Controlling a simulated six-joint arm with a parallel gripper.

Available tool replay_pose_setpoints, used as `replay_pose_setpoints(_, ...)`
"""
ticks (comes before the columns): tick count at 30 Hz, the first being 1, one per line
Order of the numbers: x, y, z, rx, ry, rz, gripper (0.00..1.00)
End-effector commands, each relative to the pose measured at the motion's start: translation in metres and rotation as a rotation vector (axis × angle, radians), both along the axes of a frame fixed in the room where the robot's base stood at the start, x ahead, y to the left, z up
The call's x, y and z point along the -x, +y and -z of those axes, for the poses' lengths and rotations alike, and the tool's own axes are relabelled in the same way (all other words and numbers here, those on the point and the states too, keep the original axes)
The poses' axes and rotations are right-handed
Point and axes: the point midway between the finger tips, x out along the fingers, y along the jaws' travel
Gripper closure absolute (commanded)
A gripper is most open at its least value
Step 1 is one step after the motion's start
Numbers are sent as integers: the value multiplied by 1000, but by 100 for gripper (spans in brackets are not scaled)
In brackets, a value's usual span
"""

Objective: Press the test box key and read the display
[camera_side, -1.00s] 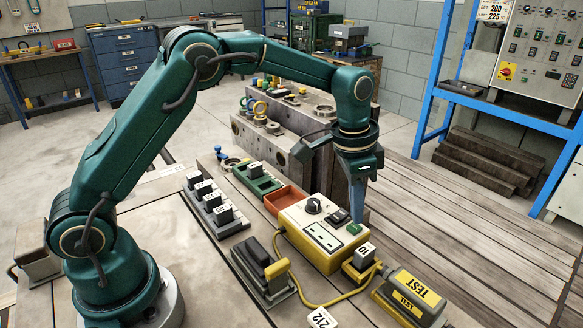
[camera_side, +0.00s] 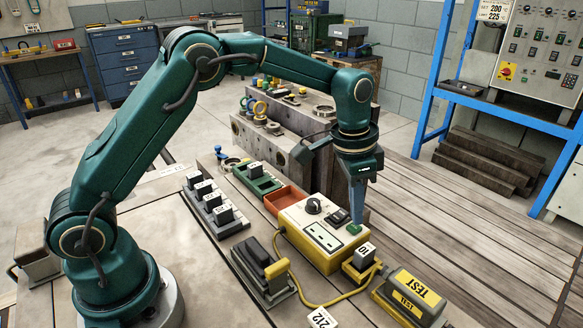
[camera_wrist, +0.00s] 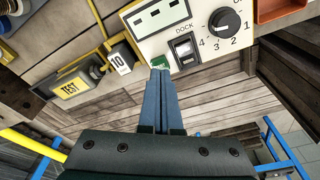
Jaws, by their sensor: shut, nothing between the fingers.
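The test box (camera_side: 306,243) is a cream and yellow case with a black dial, a switch and a green key (camera_side: 353,229) at its right corner. The key also shows in the wrist view (camera_wrist: 159,61). My gripper (camera_side: 356,220) is shut and empty, pointing down with its blue-grey fingertips at the key. The tips (camera_wrist: 161,72) partly cover the key in the wrist view; I cannot tell whether they touch it.
A dark block marked 10 (camera_side: 361,262) and a yellow-labelled TEST block (camera_side: 412,290) stand right of the box. A yellow cable (camera_side: 318,303) curves in front. An orange tray (camera_side: 287,199) and a large steel mould (camera_side: 290,150) stand behind. The slatted surface at right is clear.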

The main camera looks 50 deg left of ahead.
Motion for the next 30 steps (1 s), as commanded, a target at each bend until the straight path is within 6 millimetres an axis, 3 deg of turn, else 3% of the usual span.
replay_pose_setpoints(30, 0, 0, 14, 0, 0, 0, 100)
